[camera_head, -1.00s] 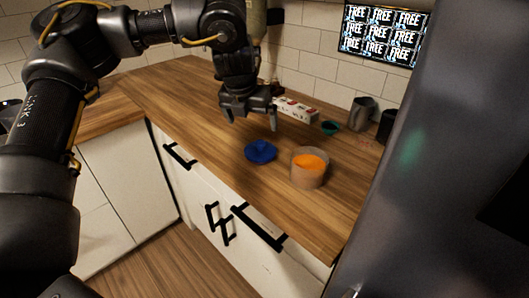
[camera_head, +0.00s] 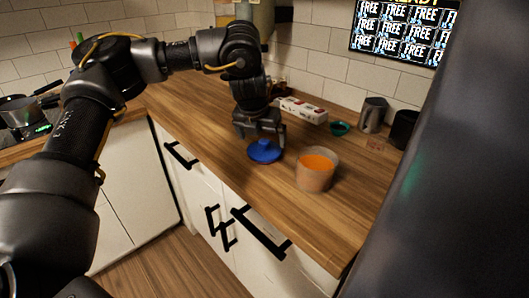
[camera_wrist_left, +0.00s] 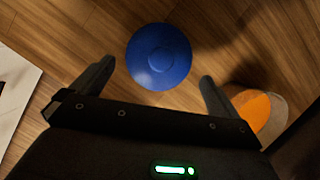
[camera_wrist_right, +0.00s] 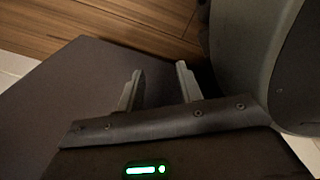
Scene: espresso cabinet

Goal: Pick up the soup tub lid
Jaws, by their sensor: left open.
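The blue soup tub lid (camera_head: 265,152) lies flat on the wooden counter, its round knob facing up. It also shows in the left wrist view (camera_wrist_left: 159,57), ahead of and between the fingers. My left gripper (camera_head: 262,140) is open and empty, pointing down just above the lid, one finger to each side in the picture. The soup tub (camera_head: 314,178), filled with orange soup, stands uncovered to the right of the lid. My right gripper (camera_wrist_right: 159,75) shows only in its wrist view, its fingers apart with nothing between them.
A white box (camera_head: 303,110), a teal bowl (camera_head: 339,128), a grey pitcher (camera_head: 372,114) and a black container (camera_head: 402,129) stand along the back wall. The counter (camera_head: 205,125) left of the lid is clear. A large dark surface fills the right side.

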